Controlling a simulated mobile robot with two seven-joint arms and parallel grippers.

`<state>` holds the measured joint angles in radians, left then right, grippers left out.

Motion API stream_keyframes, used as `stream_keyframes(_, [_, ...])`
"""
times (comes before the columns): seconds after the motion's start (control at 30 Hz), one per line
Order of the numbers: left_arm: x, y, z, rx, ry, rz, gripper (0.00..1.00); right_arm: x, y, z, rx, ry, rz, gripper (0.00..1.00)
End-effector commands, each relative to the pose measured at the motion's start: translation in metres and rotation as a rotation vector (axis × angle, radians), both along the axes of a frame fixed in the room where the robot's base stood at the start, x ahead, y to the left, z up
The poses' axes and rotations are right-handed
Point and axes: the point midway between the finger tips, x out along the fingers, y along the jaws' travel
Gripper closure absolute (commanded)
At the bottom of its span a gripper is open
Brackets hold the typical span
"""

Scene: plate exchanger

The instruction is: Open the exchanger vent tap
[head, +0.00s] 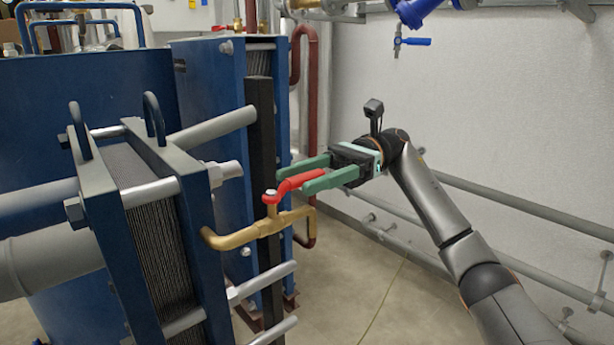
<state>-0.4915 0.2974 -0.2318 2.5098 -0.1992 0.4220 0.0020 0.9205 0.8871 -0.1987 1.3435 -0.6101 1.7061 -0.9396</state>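The vent tap is a brass fitting (262,228) with a red lever (292,185), on a brass pipe that comes from the blue plate exchanger (182,225) at the left. The lever slants up to the right from the top of the tap. My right gripper (303,178) comes in from the right. Its two green fingers are spread apart, one on the far side of the red lever and one on the near side. The lever's outer end lies between them, and I cannot tell whether either finger touches it. My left gripper is not in view.
A second blue exchanger (210,110) stands behind, with a dark red pipe (313,90) beside it. Grey pipes (520,205) run low along the right wall. A small blue-handled valve (416,41) hangs higher up. The floor (375,290) below the tap is clear.

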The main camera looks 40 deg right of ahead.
Motion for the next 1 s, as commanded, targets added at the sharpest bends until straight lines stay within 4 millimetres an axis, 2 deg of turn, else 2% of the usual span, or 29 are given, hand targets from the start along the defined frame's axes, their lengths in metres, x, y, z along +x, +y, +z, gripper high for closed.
stream_keyframes(0.27, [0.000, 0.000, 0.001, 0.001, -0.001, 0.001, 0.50, 0.001, -0.003, 0.001, 0.001, -0.001, -0.003, 0.44])
stream_keyframes(0.37, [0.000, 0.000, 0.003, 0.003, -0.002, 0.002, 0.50, 0.002, -0.011, 0.002, 0.002, -0.001, -0.005, 0.44])
stream_keyframes(0.7, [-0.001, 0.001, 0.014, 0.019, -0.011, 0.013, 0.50, 0.007, -0.059, 0.003, 0.001, -0.001, -0.004, 0.44])
stream_keyframes(1.0, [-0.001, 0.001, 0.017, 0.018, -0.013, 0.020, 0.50, 0.008, -0.075, 0.000, 0.001, 0.000, -0.001, 0.44])
